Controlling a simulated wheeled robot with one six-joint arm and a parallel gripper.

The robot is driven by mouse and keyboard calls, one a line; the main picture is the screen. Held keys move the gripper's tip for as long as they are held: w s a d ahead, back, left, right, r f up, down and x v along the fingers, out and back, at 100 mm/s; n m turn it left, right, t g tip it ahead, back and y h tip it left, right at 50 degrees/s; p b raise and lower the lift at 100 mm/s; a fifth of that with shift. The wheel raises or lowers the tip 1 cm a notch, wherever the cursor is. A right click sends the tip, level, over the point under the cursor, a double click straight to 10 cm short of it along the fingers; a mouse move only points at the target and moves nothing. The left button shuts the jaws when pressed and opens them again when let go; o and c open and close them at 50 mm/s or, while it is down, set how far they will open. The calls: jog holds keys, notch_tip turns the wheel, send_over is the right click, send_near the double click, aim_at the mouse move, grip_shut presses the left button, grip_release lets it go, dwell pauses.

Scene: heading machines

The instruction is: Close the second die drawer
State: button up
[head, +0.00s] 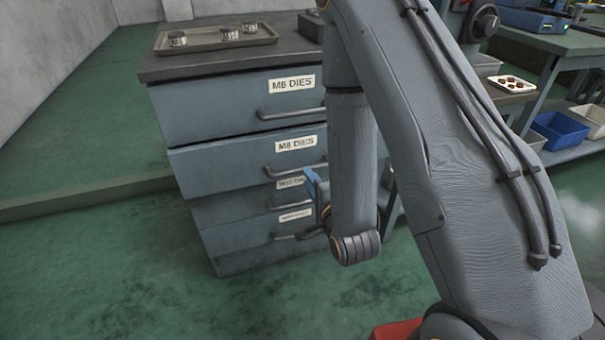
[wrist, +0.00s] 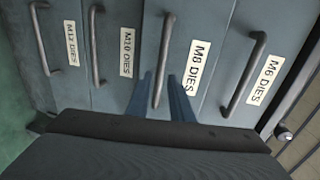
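The second die drawer (head: 230,165), labelled M8 DIES, stands out a little from the cabinet front in the head view. In the wrist view its front (wrist: 205,38) fills the middle, with its bar handle (wrist: 164,55) running up the picture. My gripper (wrist: 160,77) has its two blue fingers apart, one on each side of the lower part of the handle in this view. I cannot tell whether either finger touches it. In the head view only a blue part of my gripper (head: 313,187) shows beside the drawer handle; my arm hides the rest.
The M6 drawer (head: 225,108) above and the lower drawers (head: 225,208) look shut. A tray (head: 200,44) with metal dies lies on the cabinet top. A bench (head: 545,42) and blue bin (head: 560,130) stand at right. Green floor is clear at left.

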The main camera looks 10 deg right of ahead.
jog(key=x, duration=0.6)
jog(key=shift+w+b, duration=0.35)
jog(key=shift+w, duration=0.05)
jog(key=shift+c, duration=0.4)
grip_shut()
